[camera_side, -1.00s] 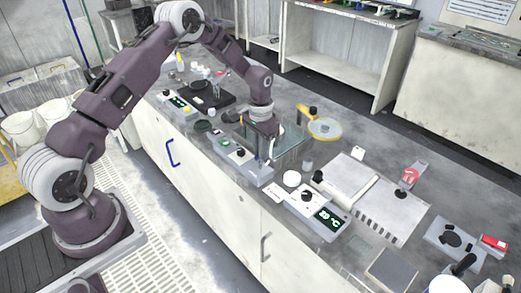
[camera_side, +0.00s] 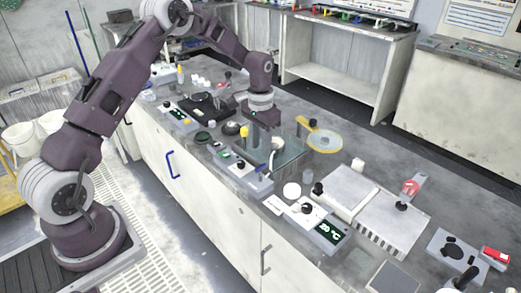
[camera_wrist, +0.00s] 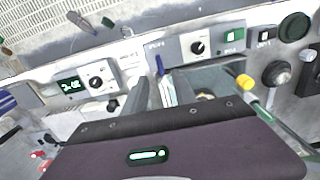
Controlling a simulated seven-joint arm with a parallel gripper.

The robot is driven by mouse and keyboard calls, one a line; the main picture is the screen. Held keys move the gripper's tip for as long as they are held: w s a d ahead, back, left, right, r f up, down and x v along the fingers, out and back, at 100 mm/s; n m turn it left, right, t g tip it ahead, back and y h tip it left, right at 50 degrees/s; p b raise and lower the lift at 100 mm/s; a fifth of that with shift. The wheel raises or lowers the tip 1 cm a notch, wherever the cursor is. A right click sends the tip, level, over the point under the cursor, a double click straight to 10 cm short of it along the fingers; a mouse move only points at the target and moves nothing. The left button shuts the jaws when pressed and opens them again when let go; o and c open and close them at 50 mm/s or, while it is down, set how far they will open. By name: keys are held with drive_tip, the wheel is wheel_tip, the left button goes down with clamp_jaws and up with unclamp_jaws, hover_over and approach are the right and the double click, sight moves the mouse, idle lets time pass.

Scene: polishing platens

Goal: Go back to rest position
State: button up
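My gripper (camera_side: 272,140) hangs over the bench, above a clear glass-like plate (camera_side: 285,158). It points down, and its fingers are mostly hidden in the side view. In the wrist view, my gripper (camera_wrist: 156,92) shows grey finger parts beyond its dark housing. A pale patch shows between them, and I cannot tell whether it is a held thing or the bench behind. My arm is bent in an arch from its base at the left to the bench.
Just in front of my gripper is a control box with a black knob (camera_wrist: 197,47). A yellow-rimmed round disc (camera_side: 324,141) lies to the right. A heater with a lit display (camera_side: 330,232) stands nearer the front. A grey finned block (camera_side: 393,222) stands at the right.

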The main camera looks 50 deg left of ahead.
drive_tip(key=s+d+r+t, duration=0.1)
drive_tip(key=s+d+r, duration=0.3)
drive_tip(key=r, duration=0.6)
drive_tip(key=s+d+r+t, duration=0.1)
drive_tip(key=s+d+r, duration=0.1)
drive_tip(key=s+r, duration=0.6)
drive_tip(key=s+d+r+t, duration=0.1)
drive_tip(key=s+d+r, duration=0.1)
drive_tip(key=s, duration=0.8)
drive_tip(key=s+d+r+t, duration=0.2)
drive_tip(key=s, duration=0.8)
drive_tip(key=shift+s+d+r+t, duration=0.3)
drive_tip(key=shift+d+r, duration=0.05)
drive_tip(key=shift+r, duration=0.05)
